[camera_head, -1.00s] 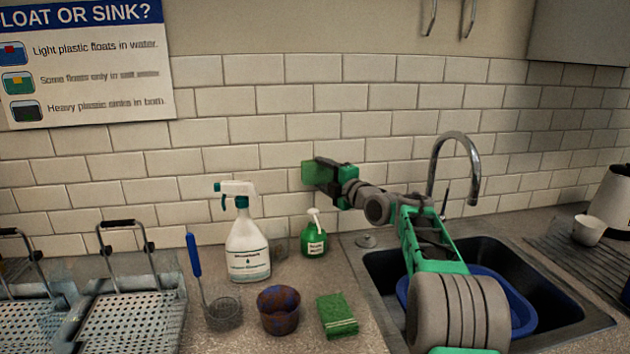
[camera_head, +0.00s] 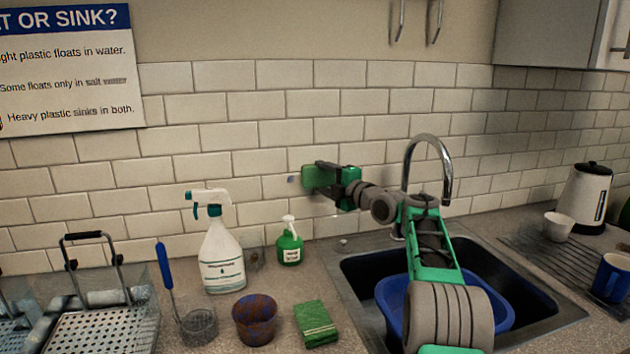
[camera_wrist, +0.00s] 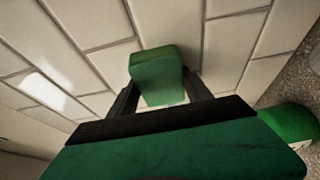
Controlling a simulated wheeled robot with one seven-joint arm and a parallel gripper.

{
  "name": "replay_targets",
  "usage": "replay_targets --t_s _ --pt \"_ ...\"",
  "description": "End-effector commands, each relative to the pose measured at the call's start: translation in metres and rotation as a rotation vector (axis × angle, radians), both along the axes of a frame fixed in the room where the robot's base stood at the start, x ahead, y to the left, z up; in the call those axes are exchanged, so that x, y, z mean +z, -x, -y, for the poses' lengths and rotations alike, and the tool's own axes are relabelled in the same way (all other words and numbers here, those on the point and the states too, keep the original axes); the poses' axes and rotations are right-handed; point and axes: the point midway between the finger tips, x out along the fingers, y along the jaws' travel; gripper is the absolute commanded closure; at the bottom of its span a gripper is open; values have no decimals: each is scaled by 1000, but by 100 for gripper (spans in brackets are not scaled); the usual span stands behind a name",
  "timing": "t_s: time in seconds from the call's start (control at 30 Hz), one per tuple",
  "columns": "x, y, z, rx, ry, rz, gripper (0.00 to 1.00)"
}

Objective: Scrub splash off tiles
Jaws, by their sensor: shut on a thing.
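My gripper (camera_head: 326,176) is shut on a green sponge (camera_head: 309,177) and holds it up at the tiled wall (camera_head: 252,104), above and a little right of the green pump bottle. In the wrist view the sponge (camera_wrist: 157,72) sits between both fingers, its far side at the tiles; I cannot tell whether it touches them. A small bluish mark (camera_head: 291,179) shows on the tiles just left of the sponge, perhaps part of the splash. Tile behind the sponge is hidden.
The counter holds a white spray bottle (camera_head: 223,256), green pump bottle (camera_head: 290,246), speckled cup (camera_head: 255,322), blue-handled strainer (camera_head: 198,325) and green scrub pad (camera_head: 316,325). The sink (camera_head: 530,293) with a blue basin (camera_head: 492,302) and curved tap (camera_head: 446,165) lies right.

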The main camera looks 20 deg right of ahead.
Motion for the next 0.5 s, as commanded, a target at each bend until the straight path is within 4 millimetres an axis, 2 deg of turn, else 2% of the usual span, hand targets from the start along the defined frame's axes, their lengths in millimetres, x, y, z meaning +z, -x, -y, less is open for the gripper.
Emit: replay_targets --t_s 0.23,0.5 --pt "-2 -3 -6 4 0 2 75" --pt "-5 -1 -35 9 0 2 75"
